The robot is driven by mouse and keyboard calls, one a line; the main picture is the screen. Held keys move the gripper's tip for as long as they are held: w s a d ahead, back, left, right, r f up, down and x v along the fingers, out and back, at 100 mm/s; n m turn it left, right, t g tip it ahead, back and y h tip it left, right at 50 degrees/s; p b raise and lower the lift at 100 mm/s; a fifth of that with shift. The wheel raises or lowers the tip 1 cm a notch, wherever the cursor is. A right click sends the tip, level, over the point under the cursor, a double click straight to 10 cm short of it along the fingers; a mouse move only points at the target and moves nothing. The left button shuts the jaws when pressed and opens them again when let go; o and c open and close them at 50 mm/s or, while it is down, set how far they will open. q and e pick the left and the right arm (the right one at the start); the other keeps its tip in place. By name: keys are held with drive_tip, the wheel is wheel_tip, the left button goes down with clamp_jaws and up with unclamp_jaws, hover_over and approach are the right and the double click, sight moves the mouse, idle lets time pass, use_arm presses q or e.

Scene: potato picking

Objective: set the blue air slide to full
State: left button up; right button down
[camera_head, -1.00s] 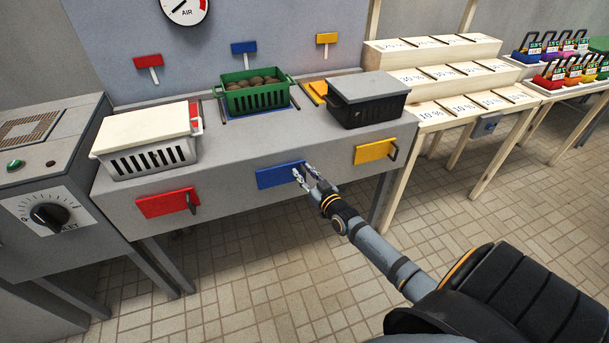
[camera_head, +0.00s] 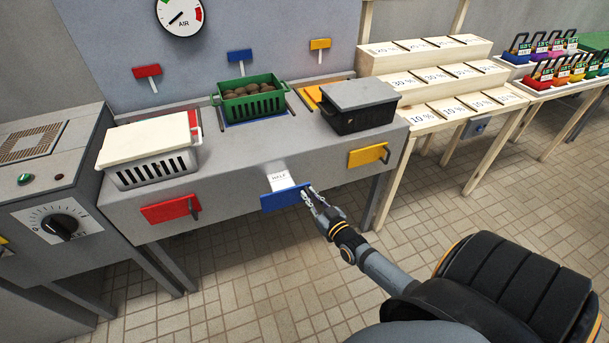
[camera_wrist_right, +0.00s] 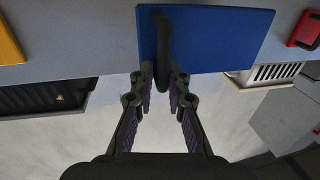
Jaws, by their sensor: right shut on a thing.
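The blue air slide (camera_head: 284,199) sticks out from the front of the grey bench, and a pale strip marked HALF (camera_head: 279,178) shows behind its blue front plate. My right gripper (camera_head: 306,192) is shut on the dark handle at the right end of the blue plate. In the right wrist view the blue plate (camera_wrist_right: 225,38) fills the top middle, and the handle (camera_wrist_right: 162,45) runs down between the fingers of my right gripper (camera_wrist_right: 162,72). My left gripper is in neither view.
A red slide (camera_head: 170,209) and a yellow slide (camera_head: 368,155) sit left and right of the blue one. On the bench are a green crate of potatoes (camera_head: 254,107), a lidded white crate (camera_head: 150,164) and a lidded black crate (camera_head: 358,119). The air gauge (camera_head: 180,15) hangs above.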

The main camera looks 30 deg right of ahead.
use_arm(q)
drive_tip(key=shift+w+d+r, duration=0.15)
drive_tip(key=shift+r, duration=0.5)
use_arm(e)
drive_tip(key=shift+s+a+f, duration=0.15)
drive_tip(key=shift+s, duration=0.35)
drive_tip(key=shift+s+a+f, duration=0.1)
drive_tip(key=shift+s+a, duration=0.05)
drive_tip(key=shift+s, duration=0.3)
drive_tip(key=c, duration=1.7)
unclamp_jaws()
drive_tip(key=shift+c, duration=0.2)
drive_tip(key=shift+o, duration=1.2)
drive_tip(key=shift+a, duration=0.15)
drive_tip(key=shift+o, duration=0.3)
drive_tip(key=shift+s+a+r, duration=0.1)
drive_tip(key=shift+a+r, duration=0.05)
drive_tip(key=shift+r, duration=0.05)
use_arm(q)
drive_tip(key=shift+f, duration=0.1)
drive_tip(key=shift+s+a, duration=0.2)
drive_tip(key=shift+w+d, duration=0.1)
use_arm(e)
drive_tip(key=s, duration=1.2)
drive_tip(key=shift+a, duration=0.2)
